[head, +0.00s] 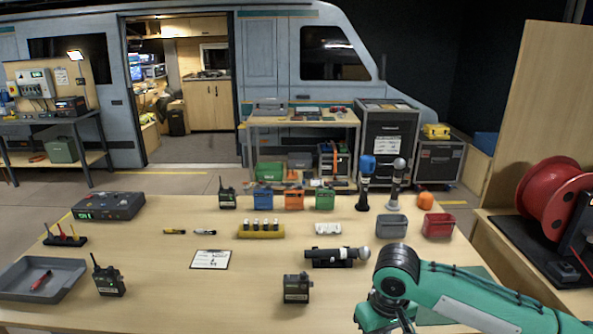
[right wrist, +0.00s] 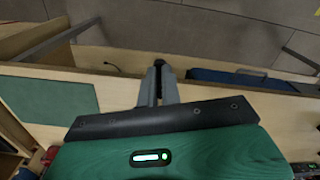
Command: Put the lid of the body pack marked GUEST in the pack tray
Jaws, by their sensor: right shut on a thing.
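Three dark body packs stand on the table: one at the back (head: 227,198), one at the front left (head: 109,281) and one at the front middle (head: 297,289). Their markings are too small to read, so I cannot tell which is GUEST. A grey open tray (head: 22,284) at the left holds a red-handled tool. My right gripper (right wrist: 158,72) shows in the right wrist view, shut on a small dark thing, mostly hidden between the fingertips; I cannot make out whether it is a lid. In the head view my right arm hides this gripper. My left gripper is not in view.
Grey (head: 392,227) and red (head: 438,226) bins stand at the right. A green mat (right wrist: 48,105) lies near my right arm. The front middle-left is clear.

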